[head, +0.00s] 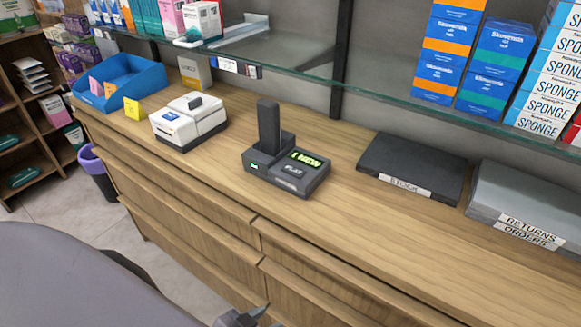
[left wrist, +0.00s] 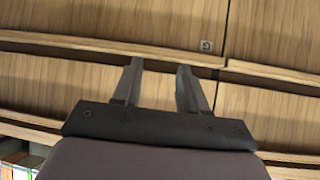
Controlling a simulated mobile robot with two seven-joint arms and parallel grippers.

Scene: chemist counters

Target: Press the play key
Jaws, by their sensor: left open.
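A dark grey answering machine with an upright handset (head: 268,125) stands on the wooden counter in the head view. Its green display (head: 308,158) reads what looks like "1 NEW". Below the display is a grey key (head: 293,176) with lettering that looks like "PLAY". My left gripper (head: 250,318) shows only in part at the bottom edge of the head view, below and in front of the counter, well apart from the machine. In the left wrist view my left gripper (left wrist: 157,80) is open and empty, facing the wooden drawer fronts. My right gripper is not in view.
A white device (head: 188,122) and a blue tray (head: 118,82) stand left of the machine. A dark "STOCK" box (head: 412,165) and grey trays (head: 530,200) lie to the right. A glass shelf (head: 390,82) with boxes overhangs the counter's back. The counter's front strip is clear.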

